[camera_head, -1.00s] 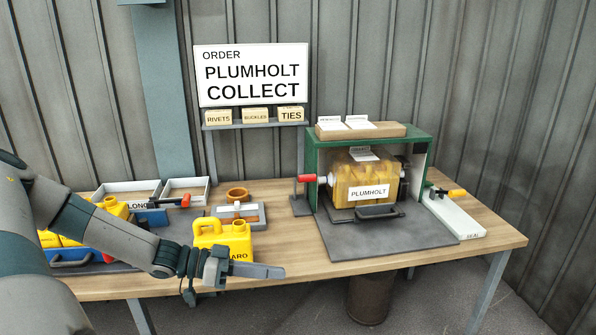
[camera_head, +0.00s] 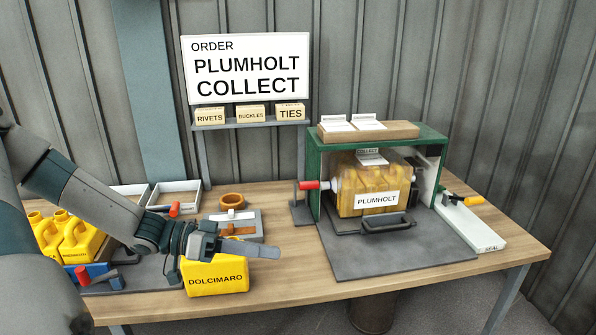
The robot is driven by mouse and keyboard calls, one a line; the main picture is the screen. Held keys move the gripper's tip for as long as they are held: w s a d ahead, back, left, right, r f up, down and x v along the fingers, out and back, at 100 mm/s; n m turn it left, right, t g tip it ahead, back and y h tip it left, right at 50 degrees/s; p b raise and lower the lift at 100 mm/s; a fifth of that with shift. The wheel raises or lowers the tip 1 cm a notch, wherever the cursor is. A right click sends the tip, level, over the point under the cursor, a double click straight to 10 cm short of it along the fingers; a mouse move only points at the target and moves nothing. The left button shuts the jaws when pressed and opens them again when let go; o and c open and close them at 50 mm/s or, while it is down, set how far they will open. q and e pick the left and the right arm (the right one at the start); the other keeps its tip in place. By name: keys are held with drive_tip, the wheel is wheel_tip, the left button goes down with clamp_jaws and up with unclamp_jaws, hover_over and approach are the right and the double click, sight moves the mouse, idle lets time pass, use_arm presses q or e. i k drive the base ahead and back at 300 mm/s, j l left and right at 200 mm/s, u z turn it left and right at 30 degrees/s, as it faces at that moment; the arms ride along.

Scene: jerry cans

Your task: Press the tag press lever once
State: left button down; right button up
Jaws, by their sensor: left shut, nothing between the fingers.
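My left gripper (camera_head: 262,252) is shut and empty. In the picture it covers the top of a yellow can (camera_head: 215,279) marked DOLCIMARO. A green-framed station (camera_head: 314,160) stands to its right, with an amber, see-through can (camera_head: 362,183) tagged PLUMHOLT inside. A red-handled lever (camera_head: 309,185) sticks out at the station's left side, apart from my gripper. An orange-handled lever (camera_head: 466,200) sits on a white SEAL board (camera_head: 470,228) at the right. No label shows which lever is the tag press's. My right gripper is not in view.
An order sign (camera_head: 246,70) reads PLUMHOLT COLLECT above labelled boxes (camera_head: 250,113). Yellow cans (camera_head: 82,243), red-handled tools (camera_head: 100,276) and white trays (camera_head: 180,195) crowd the left. A grey mat (camera_head: 390,255) lies before the station. The wooden front edge (camera_head: 330,293) is clear.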

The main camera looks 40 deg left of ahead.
sight(308, 185)
drive_tip(key=i+j, duration=0.35)
drive_tip(key=j, duration=0.15)
drive_tip(key=i+j, duration=0.35)
drive_tip(key=j, duration=0.2)
drive_tip(key=i+j, duration=0.4)
drive_tip(key=j, duration=0.1)
